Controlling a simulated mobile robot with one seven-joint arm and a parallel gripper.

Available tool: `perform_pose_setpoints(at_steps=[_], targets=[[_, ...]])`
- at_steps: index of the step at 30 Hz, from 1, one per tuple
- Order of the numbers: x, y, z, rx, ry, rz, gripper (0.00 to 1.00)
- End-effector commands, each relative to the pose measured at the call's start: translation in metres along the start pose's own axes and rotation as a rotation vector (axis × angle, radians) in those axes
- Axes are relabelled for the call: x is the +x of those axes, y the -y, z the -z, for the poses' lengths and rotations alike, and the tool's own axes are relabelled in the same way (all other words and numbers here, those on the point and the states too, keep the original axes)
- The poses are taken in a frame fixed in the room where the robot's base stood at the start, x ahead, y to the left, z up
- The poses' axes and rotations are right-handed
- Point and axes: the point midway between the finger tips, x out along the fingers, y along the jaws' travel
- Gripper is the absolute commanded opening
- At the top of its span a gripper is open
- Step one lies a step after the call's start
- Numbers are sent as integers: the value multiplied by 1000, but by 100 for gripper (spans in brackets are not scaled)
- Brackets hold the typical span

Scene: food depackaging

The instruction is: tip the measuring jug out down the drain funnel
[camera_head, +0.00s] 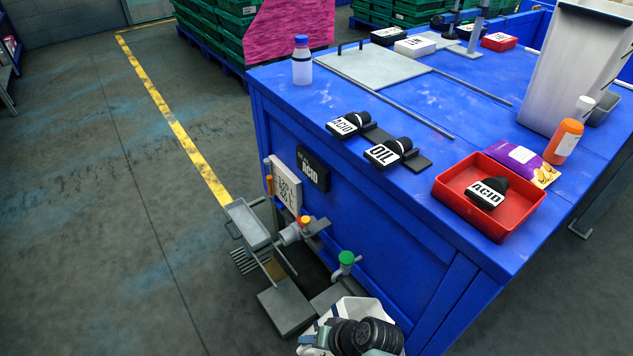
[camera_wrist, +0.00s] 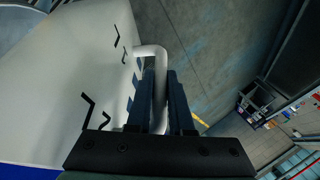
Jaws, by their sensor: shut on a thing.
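The white measuring jug (camera_head: 349,306) shows at the bottom of the head view, partly hidden behind my dark gripper (camera_head: 364,337). In the wrist view, its white wall with black marks (camera_wrist: 70,75) fills the left side. My gripper (camera_wrist: 160,78) is shut on the jug's white handle (camera_wrist: 161,95), with one finger on each side. The jug's contents are not clear in either view. A grey open trough (camera_head: 248,224) stands left of the blue bench, beside the taps; I cannot tell for sure whether it is the drain funnel.
A green-topped tap (camera_head: 345,261) and a red-and-yellow-topped tap (camera_head: 299,228) stick out beside the blue bench (camera_head: 400,240). A grey plate (camera_head: 286,306) lies low below them. A red tray (camera_head: 450,191) sits on the bench. The floor at left is clear.

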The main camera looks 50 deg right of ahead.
Motion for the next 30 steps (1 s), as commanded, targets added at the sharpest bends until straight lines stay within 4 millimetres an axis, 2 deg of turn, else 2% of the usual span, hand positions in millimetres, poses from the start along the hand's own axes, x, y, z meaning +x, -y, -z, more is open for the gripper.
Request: perform_pose_setpoints(at_steps=[5,15,30], targets=[[2,2,-1,-71,-36,-157,0],[17,-24,-1,-175,-93,-411,0],[19,-31,0,-204,-112,-485,0]])
